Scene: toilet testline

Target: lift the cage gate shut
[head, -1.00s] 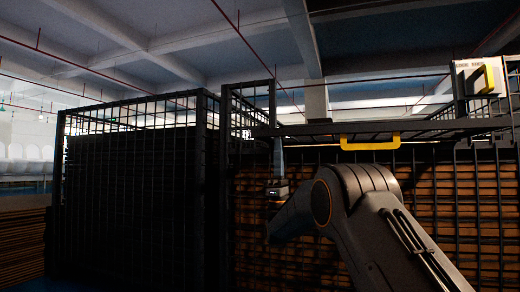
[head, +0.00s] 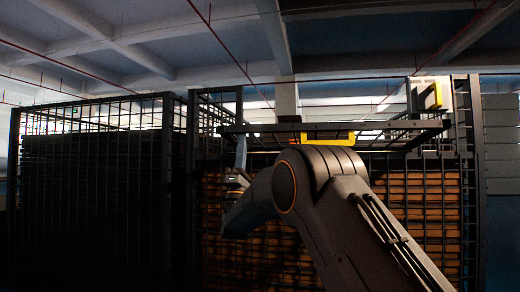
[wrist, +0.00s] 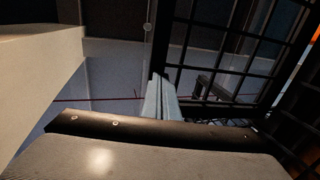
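The cage gate (head: 400,128) is a dark mesh panel lying nearly flat at the top of the cage front in the head view. A yellow handle (head: 328,138) sits on its near edge, partly behind my arm. In the wrist view the gate's dark mesh (wrist: 225,50) fills the upper right. My gripper (head: 241,140) is near the gate's left end, with a pale finger pointing up. In the wrist view my gripper (wrist: 160,98) shows two pale fingers close together, apparently shut with nothing between them. Whether they touch the gate frame is unclear.
The cage (head: 330,225) holds brown stacked material behind its mesh. Another dark mesh cage (head: 90,190) stands at left. A white box with a yellow part (head: 430,94) is mounted by the right post (head: 466,180). Overhead are beams and red pipes.

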